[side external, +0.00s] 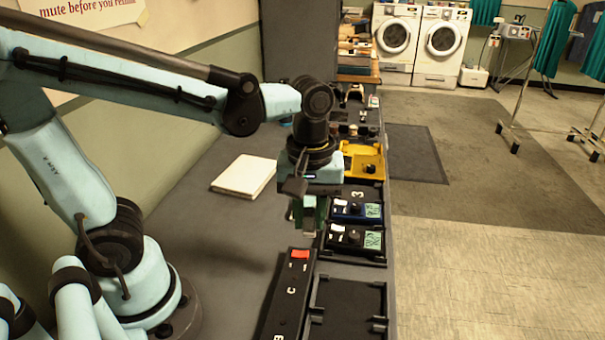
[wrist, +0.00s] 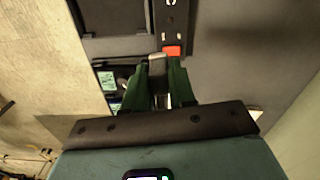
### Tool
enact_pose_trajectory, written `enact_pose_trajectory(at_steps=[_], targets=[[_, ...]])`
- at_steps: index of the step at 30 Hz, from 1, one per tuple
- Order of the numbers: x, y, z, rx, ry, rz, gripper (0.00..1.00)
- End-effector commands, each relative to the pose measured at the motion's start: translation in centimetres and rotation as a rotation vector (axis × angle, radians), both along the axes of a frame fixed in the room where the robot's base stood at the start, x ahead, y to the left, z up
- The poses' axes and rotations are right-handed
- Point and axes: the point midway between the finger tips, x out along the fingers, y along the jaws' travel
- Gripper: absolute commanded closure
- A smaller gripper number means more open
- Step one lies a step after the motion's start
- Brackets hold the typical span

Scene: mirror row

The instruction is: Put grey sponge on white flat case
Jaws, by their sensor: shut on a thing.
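The white flat case (side external: 243,175) lies flat on the dark bench, left of my gripper in the side view, with a bare top. My gripper (side external: 308,222) points down above the bench, near the row of devices and to the right of the case. Its green fingers (wrist: 160,68) are shut on a small grey block, the grey sponge (side external: 309,234), which also shows at the fingertips in the wrist view (wrist: 157,58). The fingers hide part of the sponge. It appears to be held above the surface, though the exact gap is hard to tell.
A black strip with a red block (side external: 300,254) and letters lies in front of my gripper. Black trays with blue (side external: 352,210) and black (side external: 350,238) devices and a yellow device (side external: 364,164) line the bench's right edge. An empty black tray (side external: 347,305) is nearest. Bench around the case is clear.

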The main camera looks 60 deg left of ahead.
Motion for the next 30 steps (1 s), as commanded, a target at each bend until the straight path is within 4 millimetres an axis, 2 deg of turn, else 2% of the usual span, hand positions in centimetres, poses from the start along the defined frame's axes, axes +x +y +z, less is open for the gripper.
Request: enact_pose_trajectory(at_steps=[5,9,13,18,21,24,30], targets=[[3.6,4.9,1.0,0.001,-0.001,0.344,1.00],[5.9,10.0,1.6,0.001,-0.001,0.650,1.00],[7.2,15.0,2.0,0.001,-0.001,0.925,1.00],[7.7,20.8,2.2,0.000,0.000,1.218,1.00],[7.6,23.2,2.3,0.000,0.000,1.333,1.00],[7.5,24.5,2.2,0.000,0.000,1.402,1.00],[7.0,27.1,1.1,0.001,-0.001,1.442,1.00]])
